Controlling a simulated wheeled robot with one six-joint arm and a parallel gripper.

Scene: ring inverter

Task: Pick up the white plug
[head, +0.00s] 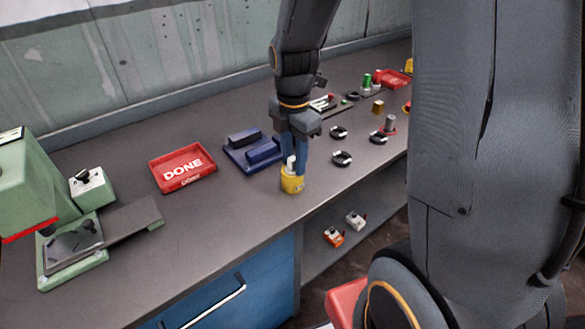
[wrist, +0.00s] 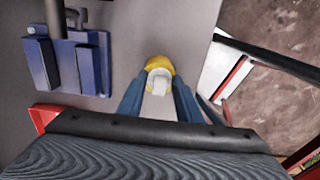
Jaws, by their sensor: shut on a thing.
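The white plug (wrist: 160,80) is between the two blue fingers of my gripper (wrist: 158,93) in the wrist view. In the head view the white plug (head: 290,168) shows partly between the fingers of my gripper (head: 293,162), which point down. My gripper is shut on the plug. A yellow holder (head: 292,185) is directly below the plug on the grey bench; its yellow rim also shows behind the plug in the wrist view (wrist: 159,63). I cannot tell whether the plug's lower end is still inside the holder.
A blue fixture (head: 250,151) stands left of my gripper, with a red DONE tray (head: 183,167) beyond it. A green press (head: 75,245) is at far left. Several black-and-white rings (head: 342,158) lie to the right. The bench's front edge is close to the yellow holder.

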